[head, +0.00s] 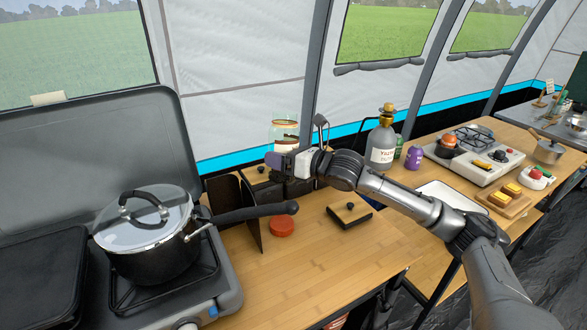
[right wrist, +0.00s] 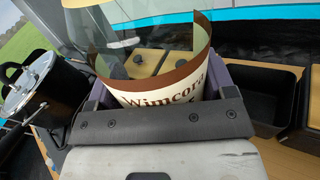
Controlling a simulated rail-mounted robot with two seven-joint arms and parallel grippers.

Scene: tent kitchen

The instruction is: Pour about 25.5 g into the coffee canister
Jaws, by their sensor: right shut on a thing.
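My right gripper (head: 290,161) is shut around a clear glass jar (head: 285,128) with a cream and brown label. Behind and below the gripper stand dark boxes (head: 297,188). In the right wrist view an open black box (right wrist: 265,100) lies to the right of the jar. I cannot tell which box is the coffee canister. My left gripper is out of view.
A red lid (head: 281,226) and a black lid with a wooden top (head: 349,214) lie on the wooden counter. A lidded pot (head: 155,250) stands on the stove at left. A grey bottle (head: 382,145) stands behind my right arm.

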